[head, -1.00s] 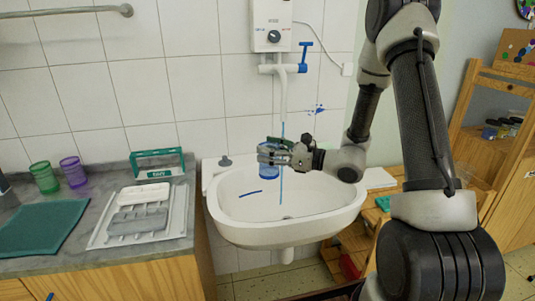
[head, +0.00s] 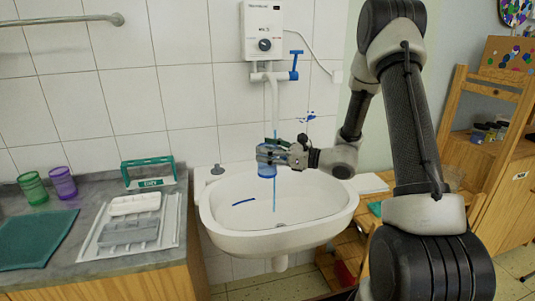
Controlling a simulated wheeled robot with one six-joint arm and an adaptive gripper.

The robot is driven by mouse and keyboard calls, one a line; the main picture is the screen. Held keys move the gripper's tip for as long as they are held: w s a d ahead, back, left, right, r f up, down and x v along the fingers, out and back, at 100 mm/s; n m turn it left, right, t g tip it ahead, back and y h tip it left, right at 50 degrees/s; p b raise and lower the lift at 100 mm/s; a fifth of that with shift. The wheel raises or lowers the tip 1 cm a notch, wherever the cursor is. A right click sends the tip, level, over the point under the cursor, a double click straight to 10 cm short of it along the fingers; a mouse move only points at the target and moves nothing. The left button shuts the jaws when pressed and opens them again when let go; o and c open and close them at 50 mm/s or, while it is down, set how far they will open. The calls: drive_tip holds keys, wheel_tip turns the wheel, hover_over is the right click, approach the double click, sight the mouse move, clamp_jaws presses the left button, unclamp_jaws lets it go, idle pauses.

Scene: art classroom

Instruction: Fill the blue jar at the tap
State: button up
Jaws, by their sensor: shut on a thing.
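The blue jar (head: 266,171) is see-through and upright, held over the back of the white sink (head: 232,222). My gripper (head: 270,155) is shut on the jar, its fingers across the jar's upper part from the right. The tap (head: 272,77) hangs on the wall under a white water heater (head: 263,33), with a blue lever (head: 295,62). A thin blue stream (head: 275,125) comes down from the tap and passes at the jar's right part, and continues below into the sink. The water level inside the jar cannot be made out.
A grey counter (head: 190,243) on the left holds a green cup (head: 33,188), a purple cup (head: 62,183), a drying tray (head: 168,233) and a green rack (head: 147,172). A wooden shelf (head: 461,100) stands at the right.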

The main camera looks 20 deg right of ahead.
drive_tip(key=w+d, duration=0.4)
drive_tip(key=w, duration=0.2)
drive_tip(key=shift+d, duration=0.2)
idle(0.5)
idle(6.7)
